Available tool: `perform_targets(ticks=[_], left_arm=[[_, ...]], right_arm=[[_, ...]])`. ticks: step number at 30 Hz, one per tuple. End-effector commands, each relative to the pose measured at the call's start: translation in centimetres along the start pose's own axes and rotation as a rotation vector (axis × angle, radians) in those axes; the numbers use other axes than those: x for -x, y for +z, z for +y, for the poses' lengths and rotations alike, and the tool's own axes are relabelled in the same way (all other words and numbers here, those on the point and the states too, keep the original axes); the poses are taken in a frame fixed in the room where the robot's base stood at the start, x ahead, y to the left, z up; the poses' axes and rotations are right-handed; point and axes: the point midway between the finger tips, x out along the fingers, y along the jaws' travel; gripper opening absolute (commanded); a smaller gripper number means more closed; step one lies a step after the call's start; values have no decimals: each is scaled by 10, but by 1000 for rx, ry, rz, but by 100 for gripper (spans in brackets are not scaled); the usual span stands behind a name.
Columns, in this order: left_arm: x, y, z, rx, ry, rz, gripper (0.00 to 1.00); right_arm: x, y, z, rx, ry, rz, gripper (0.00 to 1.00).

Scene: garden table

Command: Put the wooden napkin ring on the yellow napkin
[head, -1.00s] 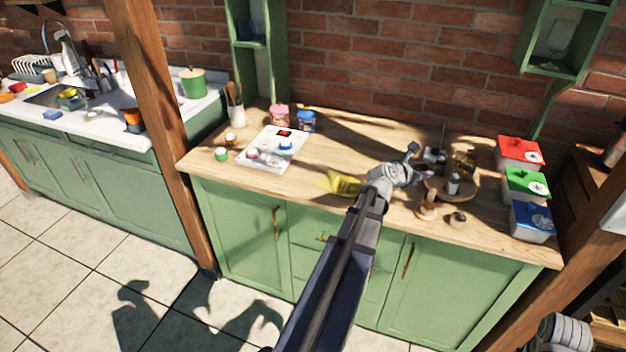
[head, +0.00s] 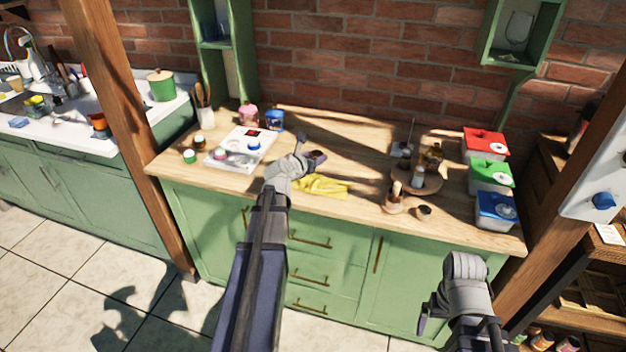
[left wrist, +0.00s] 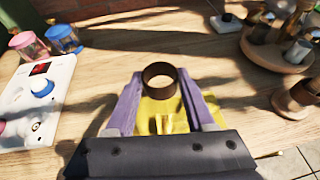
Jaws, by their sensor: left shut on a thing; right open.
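The wooden napkin ring, a dark brown open cylinder (left wrist: 160,80), is held between the purple fingertips of my left gripper (left wrist: 160,92). In the head view my left gripper (head: 314,158) is above the worktop, just behind the yellow napkin (head: 322,187). The napkin lies bunched on the wood. In the left wrist view the napkin (left wrist: 163,116) shows between and below the fingers, partly hidden by the ring and the gripper body. My right gripper (head: 428,318) is open, low in front of the cabinets and away from the table objects.
Red, green and blue boxes (head: 494,209) line the right end. Wood around the napkin is mostly clear.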

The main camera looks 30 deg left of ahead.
Motion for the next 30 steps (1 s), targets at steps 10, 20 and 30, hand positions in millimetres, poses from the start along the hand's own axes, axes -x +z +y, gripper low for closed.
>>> perform_targets(ticks=[10,20,30], left_arm=[[-21,-51,0,0,0,0,3],[-24,-57,0,0,0,0,3],[-36,-88,0,0,0,0,3]], right_arm=[[-54,-3,-5,1,0,0,100],[-62,-4,-6,1,0,0,100],[-95,-6,-9,1,0,0,100]])
